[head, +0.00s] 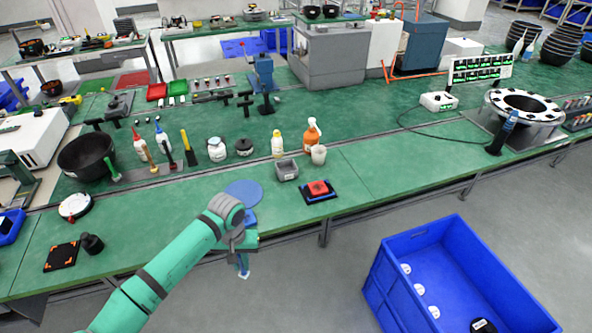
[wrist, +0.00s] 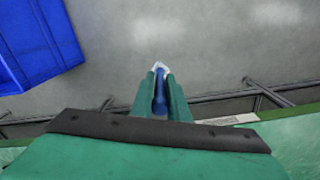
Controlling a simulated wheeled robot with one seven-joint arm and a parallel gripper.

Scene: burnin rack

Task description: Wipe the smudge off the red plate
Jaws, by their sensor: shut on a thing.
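The red plate (head: 318,189) lies on a dark mat with a blue edge at the front of the green bench in the head view. A small darker patch shows on it, too small to tell as a smudge. My gripper (head: 243,262) hangs past the bench's front edge, left of and nearer than the plate, apart from it. In the wrist view my gripper (wrist: 161,95) is shut on a slim blue tool (wrist: 159,92) with a whitish tip. The plate is out of the wrist view.
A grey bin (head: 285,170), a white cup (head: 318,154) and an orange spray bottle (head: 312,134) stand just behind the plate. A round blue pad (head: 243,193) lies left of it, partly behind my arm. A large blue crate (head: 385,290) stands on the floor at right.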

